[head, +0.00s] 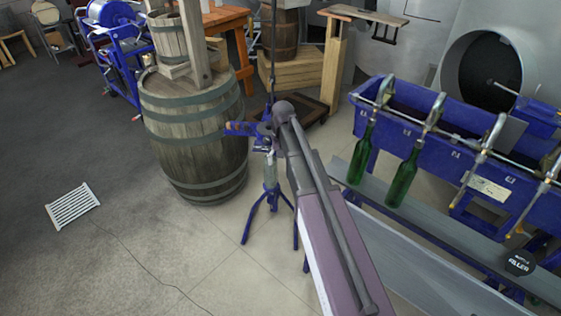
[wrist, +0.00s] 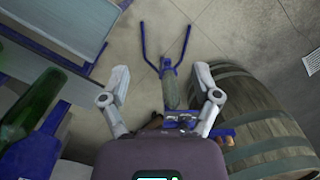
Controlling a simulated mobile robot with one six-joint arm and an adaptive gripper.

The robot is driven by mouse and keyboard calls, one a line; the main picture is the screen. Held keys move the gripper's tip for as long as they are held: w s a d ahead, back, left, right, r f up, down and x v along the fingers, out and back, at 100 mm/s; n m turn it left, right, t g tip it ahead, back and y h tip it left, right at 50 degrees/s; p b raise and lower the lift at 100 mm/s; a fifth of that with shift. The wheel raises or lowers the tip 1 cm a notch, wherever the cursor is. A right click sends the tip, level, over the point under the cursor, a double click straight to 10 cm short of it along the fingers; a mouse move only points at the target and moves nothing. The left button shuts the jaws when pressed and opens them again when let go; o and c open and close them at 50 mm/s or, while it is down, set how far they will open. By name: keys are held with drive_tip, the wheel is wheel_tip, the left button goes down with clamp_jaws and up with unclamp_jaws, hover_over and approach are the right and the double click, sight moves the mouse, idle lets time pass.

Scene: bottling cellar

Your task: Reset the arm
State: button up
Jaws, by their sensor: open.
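My arm stretches from the bottom right to the middle of the head view, where my gripper is not clearly distinguishable. In the wrist view my gripper (wrist: 160,72) is open, with its two fingers spread wide and nothing seen held between them. Beyond the fingers is a blue-legged stand with a grey body (wrist: 172,88), partly hidden by my gripper. The stand (head: 270,178) also shows in the head view, just left of my arm. I cannot tell how far the fingers are from it.
A large wooden barrel (head: 196,140) is close left of the stand. A blue bottle filler (head: 405,128) with green bottles (head: 404,178) stands to the right. A white floor grate (head: 73,207) and a thin cable lie on the floor. The left foreground floor is mostly free.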

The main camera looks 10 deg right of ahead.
idle(0.3)
drive_tip(key=s+n+t, duration=0.1)
drive_tip(key=s+n, duration=0.1)
drive_tip(key=s, duration=1.6)
drive_tip(key=shift+h, duration=0.4)
drive_tip(key=shift+s+a+f, duration=0.1)
drive_tip(key=shift+f, duration=0.1)
